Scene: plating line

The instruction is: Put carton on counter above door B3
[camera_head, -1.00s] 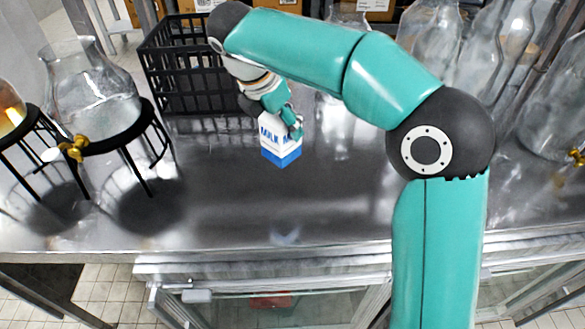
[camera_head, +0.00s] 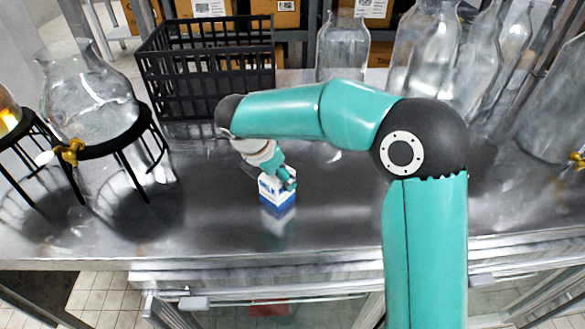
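The carton (camera_head: 278,196) is a small blue and white milk carton near the middle of the steel counter (camera_head: 340,225). It looks upright, at or very close to the counter surface; I cannot tell if its base touches. My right gripper (camera_head: 285,180) reaches down to the carton's top and is shut on it. The gripper hides part of the carton's top. Glass doors show below the counter's front edge, with one (camera_head: 275,308) roughly under the carton; I see no door label. My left gripper is not in view.
A black wire basket (camera_head: 205,70) stands behind at the left. Glass dispensers (camera_head: 85,95) on black stands fill the left side. Several glass bottles (camera_head: 343,48) stand along the back right. The counter in front of the carton is clear.

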